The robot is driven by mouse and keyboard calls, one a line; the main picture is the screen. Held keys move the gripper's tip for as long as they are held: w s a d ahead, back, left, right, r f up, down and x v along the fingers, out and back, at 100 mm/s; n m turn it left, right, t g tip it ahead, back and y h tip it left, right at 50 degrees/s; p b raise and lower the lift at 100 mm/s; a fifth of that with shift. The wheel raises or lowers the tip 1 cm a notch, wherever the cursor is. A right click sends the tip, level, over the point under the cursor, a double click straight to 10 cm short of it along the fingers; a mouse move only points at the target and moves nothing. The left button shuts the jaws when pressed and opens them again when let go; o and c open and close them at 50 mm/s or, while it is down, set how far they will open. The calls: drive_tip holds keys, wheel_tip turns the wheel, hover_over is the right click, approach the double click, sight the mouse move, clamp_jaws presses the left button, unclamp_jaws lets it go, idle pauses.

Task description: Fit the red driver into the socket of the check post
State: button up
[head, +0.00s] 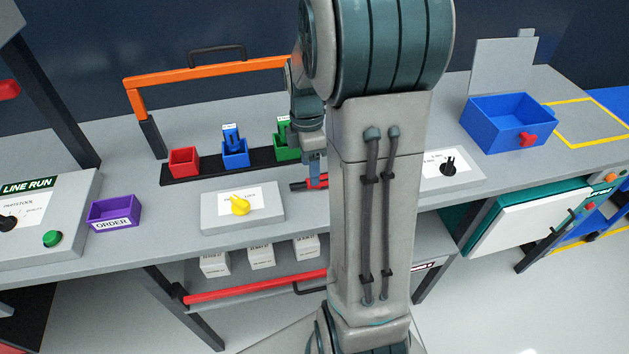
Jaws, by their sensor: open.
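The red driver (310,183) appears to lie on the bench top beside my arm, partly hidden by it. My gripper (316,172) points down right over it, with its jaws open. I cannot tell whether the fingers touch the driver. A red holder (184,163) stands empty on a black strip. A blue driver (232,138) stands in a blue holder (235,155), and a green driver (284,124) in a green holder (285,150). I cannot make out the check post or its socket; my arm hides part of the bench.
A yellow knob (240,205) sits on a grey box in front of the holders. A purple ORDER bin (115,213) is at left. An orange frame (205,72) rises behind the holders. A blue bin (508,124) and a black knob (448,168) are at right.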

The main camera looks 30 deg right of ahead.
wheel_tip(320, 180, down, 4)
drive_tip(key=shift+s+f, duration=0.15)
clamp_jaws()
idle(0.3)
wheel_tip(320, 180, up, 4)
drive_tip(key=shift+r, duration=0.15)
drive_tip(key=s+d+r, duration=0.1)
drive_tip(key=d+r, duration=0.2)
drive_tip(key=d, duration=0.2)
drive_tip(key=s+d+r+b, duration=0.1)
drive_tip(key=s+d+r, duration=0.1)
drive_tip(key=d, duration=0.4)
drive_tip(key=shift+s+r, duration=0.25)
drive_tip(key=shift+r, duration=0.65)
